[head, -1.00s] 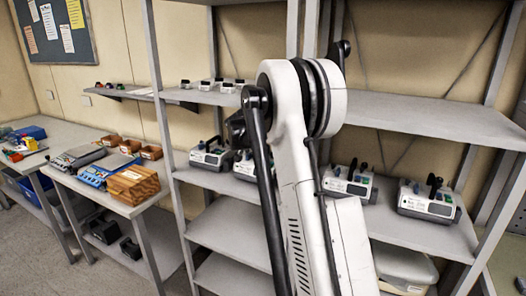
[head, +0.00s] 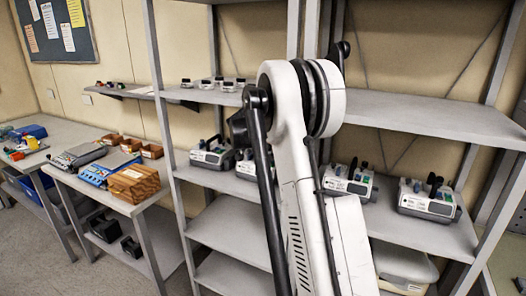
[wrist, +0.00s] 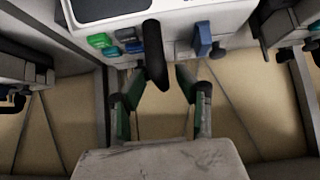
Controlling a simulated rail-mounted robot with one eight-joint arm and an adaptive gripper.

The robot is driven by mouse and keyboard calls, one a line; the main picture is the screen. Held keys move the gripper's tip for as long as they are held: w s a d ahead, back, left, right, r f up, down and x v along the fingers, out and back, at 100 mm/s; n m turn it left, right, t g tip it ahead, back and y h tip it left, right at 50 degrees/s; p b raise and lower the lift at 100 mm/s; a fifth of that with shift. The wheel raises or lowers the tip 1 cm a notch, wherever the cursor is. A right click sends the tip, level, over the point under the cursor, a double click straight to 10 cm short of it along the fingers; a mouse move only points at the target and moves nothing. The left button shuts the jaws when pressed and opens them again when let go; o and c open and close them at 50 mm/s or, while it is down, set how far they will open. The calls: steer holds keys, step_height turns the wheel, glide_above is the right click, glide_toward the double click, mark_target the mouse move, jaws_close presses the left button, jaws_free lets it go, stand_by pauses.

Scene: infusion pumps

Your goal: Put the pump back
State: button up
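White infusion pumps with black handles stand in a row on the middle shelf. In the head view one is at the left (head: 212,154), one is partly behind my arm (head: 247,166), and two are to the right (head: 348,183) (head: 428,201). In the wrist view a white pump (wrist: 185,22) with green and blue parts fills the top, close to my gripper (wrist: 158,80). The fingers are apart, with the tip of the pump's black handle (wrist: 154,50) between the fingertips and no clear contact. The head view does not show my gripper; my arm covers that area.
The shelf unit's upper board (head: 430,118) runs above the pumps, with posts at both sides. A side table at left holds a wooden box (head: 134,184) and a blue device (head: 108,168). In the wrist view other devices (wrist: 280,30) flank the pump closely.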

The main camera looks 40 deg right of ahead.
steer(key=s+a+r+n+y, duration=0.1)
steer(key=s+a+r, duration=0.3)
steer(key=a, duration=0.3)
steer(key=s+a+r+n+t, duration=0.1)
steer(key=s+a+r+n, duration=0.1)
steer(key=s+a+r, duration=0.35)
steer(key=s+a+r+n+y, duration=0.1)
steer(key=s+a+r, duration=0.15)
steer(key=a, duration=0.65)
steer(key=s+a+f+n+t+y, duration=0.1)
steer(key=s+a+f+n+y, duration=0.2)
steer(key=s+a, duration=0.9)
steer(key=s+a+f+n+t+y, duration=0.1)
steer(key=s+a+f+n+y, duration=0.2)
steer(key=s+a, duration=1)
steer(key=s+f+n, duration=0.3)
steer(key=shift+s+a+f+t+b, duration=0.2)
steer(key=shift+a+t+b, duration=0.1)
steer(key=shift+b, duration=0.1)
step_height(320, 180, down, 4)
steer(key=b, duration=0.3)
steer(key=shift+r+b, duration=0.15)
steer(key=shift+b, duration=0.2)
